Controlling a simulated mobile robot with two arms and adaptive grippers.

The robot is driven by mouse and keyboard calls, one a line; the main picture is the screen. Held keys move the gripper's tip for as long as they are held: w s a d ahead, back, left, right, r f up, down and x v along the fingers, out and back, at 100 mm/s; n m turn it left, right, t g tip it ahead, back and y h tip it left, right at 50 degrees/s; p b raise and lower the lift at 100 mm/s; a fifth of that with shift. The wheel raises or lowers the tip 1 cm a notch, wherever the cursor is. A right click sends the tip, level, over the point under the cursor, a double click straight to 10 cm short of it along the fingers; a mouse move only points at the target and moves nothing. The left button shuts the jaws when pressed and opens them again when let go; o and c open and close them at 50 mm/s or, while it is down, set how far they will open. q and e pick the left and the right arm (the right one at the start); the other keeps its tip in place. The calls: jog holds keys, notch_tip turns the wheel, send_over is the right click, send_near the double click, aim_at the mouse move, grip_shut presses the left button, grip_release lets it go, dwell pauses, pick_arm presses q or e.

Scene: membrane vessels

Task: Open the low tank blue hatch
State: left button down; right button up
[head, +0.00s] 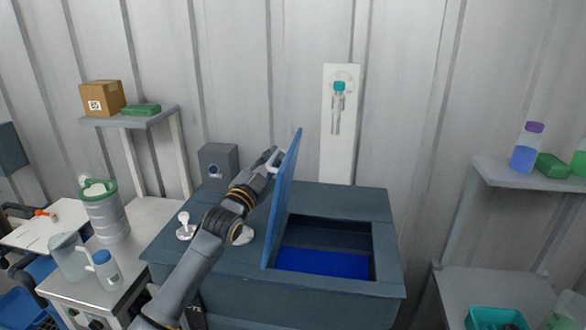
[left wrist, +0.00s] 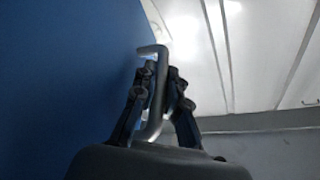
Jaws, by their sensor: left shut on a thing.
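The blue hatch (head: 283,200) of the low tank (head: 255,278) stands raised, close to upright, at the left edge of the tank's opening. The opening shows a blue inside (head: 322,262). My left gripper (head: 271,160) is at the upper left side of the hatch. In the left wrist view my left gripper (left wrist: 160,95) is shut on the hatch's grey bar handle (left wrist: 158,52), with the blue hatch face at the left. My right gripper is not in view.
A grey box (head: 218,166) and a white knob (head: 185,227) are on the tank top. A side table with a metal canister (head: 106,215) and a blue-capped bottle (head: 106,268) stands at the left. Shelves with a purple-capped bottle (head: 526,150) are at the right.

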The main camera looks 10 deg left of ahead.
pick_arm(q)
jog(key=shift+a+f+n+t+y+b, duration=0.1)
jog(key=shift+a+n+t+y+b, duration=0.2)
jog(key=shift+a+n, duration=0.8)
jog(key=shift+a+f+n+t+y+b, duration=0.15)
jog(key=shift+a+n+y+b, duration=0.3)
jog(key=shift+a, duration=1.2)
jog(key=c, duration=1.7)
grip_release()
jog(key=shift+o, duration=0.2)
jog(key=v, duration=1.2)
jog(key=shift+a, duration=0.2)
jog(key=shift+f, duration=0.2)
